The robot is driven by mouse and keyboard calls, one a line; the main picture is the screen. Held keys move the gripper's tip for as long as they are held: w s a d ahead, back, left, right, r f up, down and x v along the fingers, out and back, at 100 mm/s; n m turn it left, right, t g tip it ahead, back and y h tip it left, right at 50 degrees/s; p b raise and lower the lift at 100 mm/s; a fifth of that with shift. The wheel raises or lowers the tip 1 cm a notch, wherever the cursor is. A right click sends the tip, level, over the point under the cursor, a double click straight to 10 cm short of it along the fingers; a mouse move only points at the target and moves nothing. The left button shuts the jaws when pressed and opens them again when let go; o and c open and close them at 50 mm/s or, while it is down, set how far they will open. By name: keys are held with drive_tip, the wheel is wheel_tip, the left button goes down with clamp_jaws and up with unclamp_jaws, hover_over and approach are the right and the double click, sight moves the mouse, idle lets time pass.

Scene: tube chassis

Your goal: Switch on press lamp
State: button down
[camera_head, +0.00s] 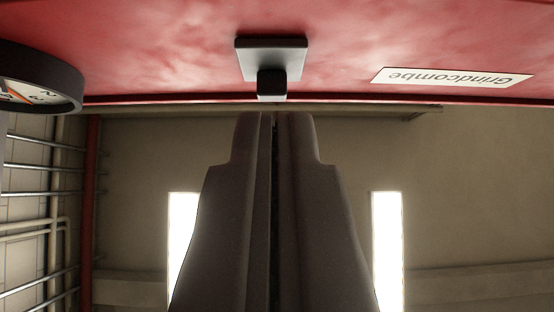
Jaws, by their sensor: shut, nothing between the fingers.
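A dark square plate (282,56) with a short black lever or knob (272,84) is mounted on a red panel (170,50) at the top of the view. It looks like a switch; I cannot tell its state. My gripper (274,116) is shut and empty. Its fingertips point up at the knob, just below it in the picture. A small gap seems to lie between them, but I cannot tell the depth. No lamp can be made out.
A white label reading "Grindcombe" (452,77), upside down, is on the red panel at the right. A round dark-rimmed gauge (40,92) juts in at the left. Pipes (45,220) and a red post (89,200) stand behind at the left. Two bright strips (387,250) show on the far wall.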

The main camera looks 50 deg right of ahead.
drive_tip(key=shift+s+a+f, duration=0.3)
drive_tip(key=shift+s+f, duration=0.05)
drive_tip(key=shift+f, duration=0.15)
drive_tip(key=shift+d, duration=0.1)
drive_tip(key=s+d+f+m+g+y+b, duration=0.1)
drive_tip(key=s+d+m+g+y+b, duration=0.15)
drive_tip(key=s+m+g, duration=0.55)
drive_tip(key=s+d+f+m+g+y+b, duration=0.1)
drive_tip(key=s+d+m+g+y+b, duration=0.2)
drive_tip(key=m, duration=0.8)
drive_tip(key=s+a+r+m+t+y+b, duration=0.15)
drive_tip(key=a+m+t+y+b, duration=0.3)
drive_tip(key=a+y, duration=0.45)
drive_tip(key=s+a+r+m+t+y+b, duration=0.1)
drive_tip(key=s+a+r+t+y, duration=0.1)
drive_tip(key=a+r, duration=0.3)
drive_tip(key=s+a+r+m+t+y+b, duration=0.1)
drive_tip(key=s+a+r+t+y+b, duration=0.1)
drive_tip(key=a+r, duration=0.4)
drive_tip(key=s+t+y, duration=0.1)
drive_tip(key=y, duration=0.1)
drive_tip(key=shift+y, duration=0.35)
